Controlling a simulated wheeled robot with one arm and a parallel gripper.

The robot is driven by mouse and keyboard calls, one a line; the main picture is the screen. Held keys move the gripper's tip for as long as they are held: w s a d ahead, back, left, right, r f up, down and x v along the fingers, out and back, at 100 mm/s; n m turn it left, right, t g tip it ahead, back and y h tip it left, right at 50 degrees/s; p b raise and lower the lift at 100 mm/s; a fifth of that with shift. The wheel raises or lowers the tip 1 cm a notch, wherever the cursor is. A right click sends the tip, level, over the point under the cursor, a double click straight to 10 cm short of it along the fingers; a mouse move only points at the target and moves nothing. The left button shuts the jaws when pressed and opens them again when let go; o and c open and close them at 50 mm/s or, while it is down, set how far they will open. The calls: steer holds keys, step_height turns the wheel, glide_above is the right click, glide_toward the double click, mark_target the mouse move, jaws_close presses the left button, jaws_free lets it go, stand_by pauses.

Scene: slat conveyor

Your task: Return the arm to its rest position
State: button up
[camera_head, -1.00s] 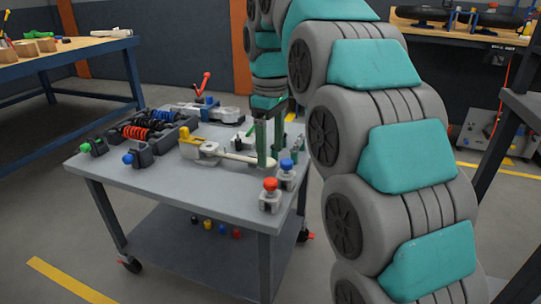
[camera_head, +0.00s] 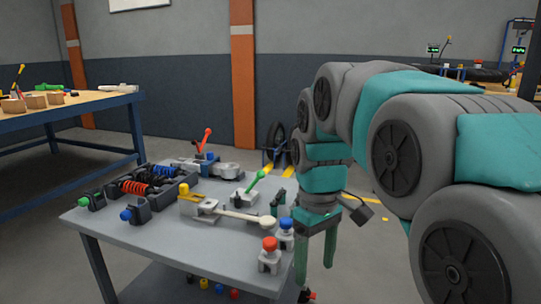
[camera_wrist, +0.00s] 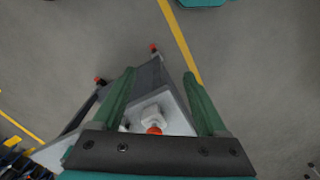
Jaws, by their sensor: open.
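My gripper (camera_head: 315,256) hangs with its fingers pointing down, just beyond the right edge of the grey cart (camera_head: 205,262). It is open and nothing is between its fingers. In the wrist view my gripper (camera_wrist: 159,76) shows two green fingers spread apart, with a corner of the cart and a red-topped block (camera_wrist: 153,122) below. My arm arches across the right side of the head view.
The cart top holds a yellow-handled clamp (camera_head: 193,205), a green-handled clamp (camera_head: 250,188), a red-knobbed block (camera_head: 269,256), a blue-knobbed block (camera_head: 286,234) and red and blue springs. A wooden workbench (camera_head: 70,103) stands at left. Floor beyond the cart is open.

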steer(key=s+d+f+m, duration=0.3)
steer(key=s+f, duration=0.4)
steer(key=s, duration=0.4)
steer(key=s+d+f+m+g, duration=0.1)
steer(key=s+d+f+m, duration=0.2)
steer(key=s+f, duration=0.4)
steer(key=s+m, duration=0.1)
steer(key=s, duration=0.3)
steer(key=shift+s+d, duration=0.15)
steer(key=shift+d, duration=0.25)
